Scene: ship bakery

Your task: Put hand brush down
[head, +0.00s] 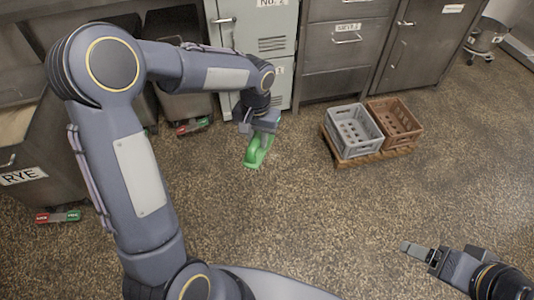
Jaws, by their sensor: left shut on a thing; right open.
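A green hand brush (255,155) is in the head view, left of centre, low over or on the speckled floor; I cannot tell whether it touches the floor. My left gripper (259,132) is shut on its upper end, and the gripper hides part of it. My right gripper (416,250) is at the lower right, open and empty, away from the brush.
A grey crate (341,116) and a brown crate (412,148) stand on a wooden pallet (343,157) right of the brush. Cabinets and drawers (345,60) line the back. A bin marked RYE (40,200) stands at the left. The middle floor is clear.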

